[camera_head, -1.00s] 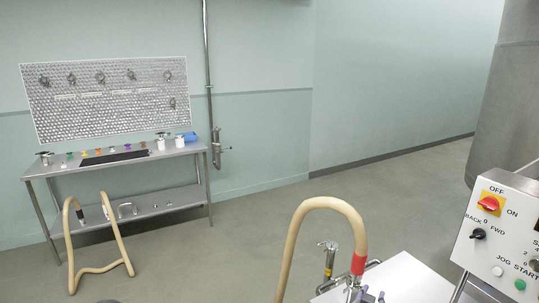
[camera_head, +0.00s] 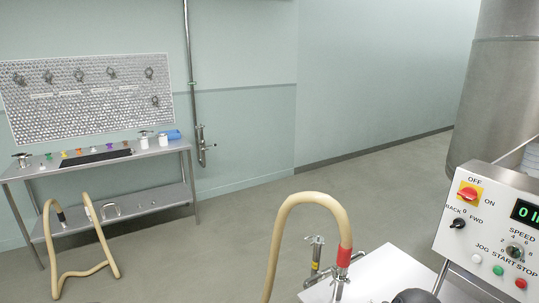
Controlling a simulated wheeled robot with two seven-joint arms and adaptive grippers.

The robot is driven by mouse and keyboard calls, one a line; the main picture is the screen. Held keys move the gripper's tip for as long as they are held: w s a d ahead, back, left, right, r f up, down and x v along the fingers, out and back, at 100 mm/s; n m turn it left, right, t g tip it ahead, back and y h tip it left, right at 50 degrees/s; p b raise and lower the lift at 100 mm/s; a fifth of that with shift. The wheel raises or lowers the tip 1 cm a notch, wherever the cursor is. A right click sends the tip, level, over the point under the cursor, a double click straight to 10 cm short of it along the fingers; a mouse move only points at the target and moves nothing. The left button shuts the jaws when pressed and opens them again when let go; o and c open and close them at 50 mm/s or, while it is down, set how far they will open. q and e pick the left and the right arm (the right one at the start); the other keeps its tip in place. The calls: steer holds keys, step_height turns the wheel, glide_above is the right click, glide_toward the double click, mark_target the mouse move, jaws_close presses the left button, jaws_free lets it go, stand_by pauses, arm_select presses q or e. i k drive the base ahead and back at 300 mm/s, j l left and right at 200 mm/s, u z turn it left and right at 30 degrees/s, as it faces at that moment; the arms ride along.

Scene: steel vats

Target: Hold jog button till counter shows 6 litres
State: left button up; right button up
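The control panel (camera_head: 455,265) is a pale sloped box at the right. Its jog button (camera_head: 477,258) is white and sits under the JOG label, with nothing on it. The counter (camera_head: 528,213) is a dark display with green digits, cut off by the right picture edge. Its first digit reads 0 and the second looks like 1; the rest is out of view. The red switch (camera_head: 467,194) on a yellow plate is marked OFF and ON. A black BACK/0/FWD knob (camera_head: 458,223) sits below it. Neither gripper can be made out in this view.
Beside the jog button are a green start button (camera_head: 498,270) and red stop button (camera_head: 521,283). A speed knob (camera_head: 515,251) sits above. A beige hose (camera_head: 290,213) arches left of the panel. A steel vat (camera_head: 492,95) stands behind. Open floor separates the bench (camera_head: 112,164).

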mark_target(477, 258)
steer(key=z, duration=1.8)
